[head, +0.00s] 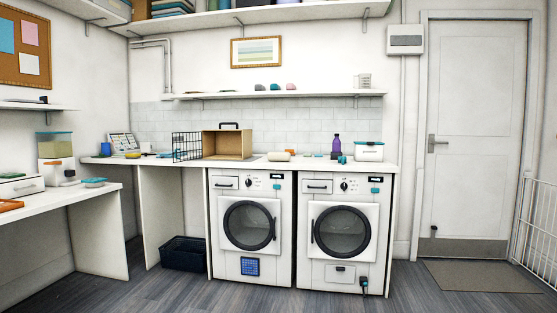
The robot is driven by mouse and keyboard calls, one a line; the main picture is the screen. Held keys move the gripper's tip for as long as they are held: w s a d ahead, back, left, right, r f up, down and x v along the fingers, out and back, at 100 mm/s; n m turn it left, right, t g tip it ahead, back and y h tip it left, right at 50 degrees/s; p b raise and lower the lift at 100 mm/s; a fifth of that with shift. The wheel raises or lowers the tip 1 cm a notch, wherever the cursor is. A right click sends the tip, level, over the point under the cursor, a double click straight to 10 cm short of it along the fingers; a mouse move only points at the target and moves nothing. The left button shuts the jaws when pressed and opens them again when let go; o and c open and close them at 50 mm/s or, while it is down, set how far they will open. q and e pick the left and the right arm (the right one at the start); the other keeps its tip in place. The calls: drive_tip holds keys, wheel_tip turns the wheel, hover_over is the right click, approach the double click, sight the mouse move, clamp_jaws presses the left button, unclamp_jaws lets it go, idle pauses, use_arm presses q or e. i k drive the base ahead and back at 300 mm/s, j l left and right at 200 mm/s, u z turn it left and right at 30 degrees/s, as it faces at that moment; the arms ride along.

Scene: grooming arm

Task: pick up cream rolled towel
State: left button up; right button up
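The cream rolled towel (279,157) lies on the white counter (383,163) above the gap between the two washing machines. It sits to the right of an open pet carrier. It looks like a short pale cylinder lying on its side. Neither of my grippers shows in the head view, so nothing is seen holding or touching the towel.
The pet carrier (228,143) has its wire door (187,146) swung out to the left. A purple bottle (336,144) and a lidded white box (369,151) stand right of the towel. Two washers (245,226) fill the space below. The floor (300,301) in front is clear.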

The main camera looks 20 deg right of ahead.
sight(280, 157)
drive_tip(key=i+l+z, duration=0.3)
drive_tip(key=i, duration=0.25)
drive_tip(key=i+l+z, duration=0.3)
drive_tip(key=i, duration=0.25)
drive_tip(key=i+z, duration=0.3)
drive_tip(key=i, duration=0.25)
drive_tip(key=j, duration=0.05)
